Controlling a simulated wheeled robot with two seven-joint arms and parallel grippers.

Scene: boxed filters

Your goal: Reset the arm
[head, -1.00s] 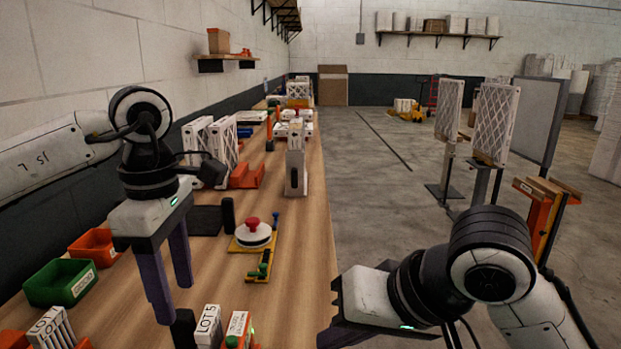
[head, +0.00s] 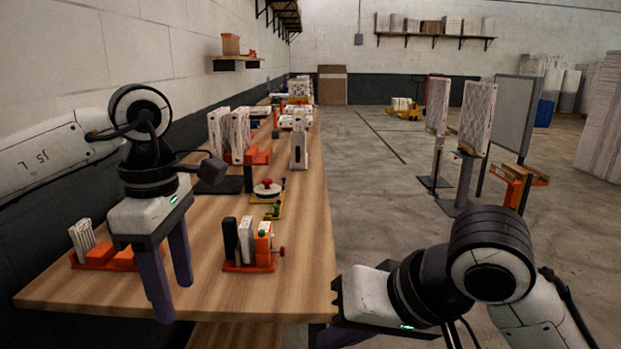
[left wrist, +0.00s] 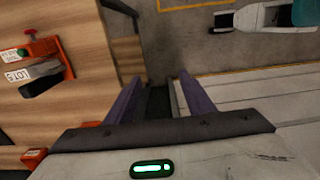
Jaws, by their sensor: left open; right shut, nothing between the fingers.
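My left gripper (head: 170,285) hangs at the left in the head view, its two purple fingers apart and pointing down, with nothing between them. It looks to be above the near left part of the table. In the left wrist view its fingers (left wrist: 153,95) are also apart and empty, with the table edge and floor below. My right gripper (head: 340,300) is at the lower right in the head view, to the right of the table edge. It points left and is partly cut off by the bottom edge; its fingers are hard to make out.
A long wooden table (head: 210,295) carries an orange holder with boxes (head: 248,242), another orange rack (head: 105,258), a red button (head: 267,187) and white filters (head: 240,135). Filter stands (head: 480,120) stand on the floor at right. Floor between is clear (head: 375,210).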

